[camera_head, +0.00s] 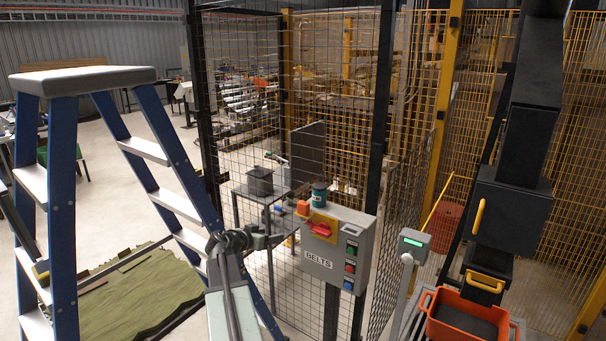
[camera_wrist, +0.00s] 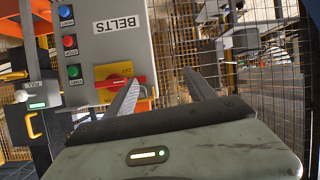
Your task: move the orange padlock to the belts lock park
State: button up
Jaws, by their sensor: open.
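A small orange block, which looks like the orange padlock (camera_head: 303,208), is at the upper left of the grey BELTS box (camera_head: 345,272) in the head view. A bit of orange (camera_wrist: 144,105) shows behind a finger in the wrist view. A red handle on a yellow plate (camera_head: 320,228) is beside it on the box's front. My gripper (camera_head: 270,241) is left of the box, below the orange block. I cannot make out which part is the belts lock park.
A blue stepladder (camera_head: 150,140) is at left, above green turf (camera_head: 130,295). An orange crate (camera_head: 440,330) and a green-lit post unit (camera_head: 412,243) are at right.

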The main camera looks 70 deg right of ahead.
jog(key=m+g+h+p, duration=0.1)
jog(key=m+p, duration=0.1)
jog(key=p, duration=0.1)
send_near(301, 208)
jog(key=d, duration=0.3)
jog(key=shift+s+d+f+b, duration=0.25)
jog(key=shift+d+f, duration=0.25)
jog(key=shift+d, duration=0.15)
jog(key=shift+s+d+f+b, duration=0.25)
jog(key=shift+d+f, duration=0.2)
jog(key=shift+d, duration=0.15)
jog(key=x, duration=0.2)
jog(key=b+x, duration=0.1)
jog(key=x, duration=0.2)
jog(key=shift+s+d, duration=0.2)
jog(key=shift+s, duration=0.2)
jog(key=shift+c, duration=1.2)
grip_shut()
jog(key=shift+r, duration=0.1)
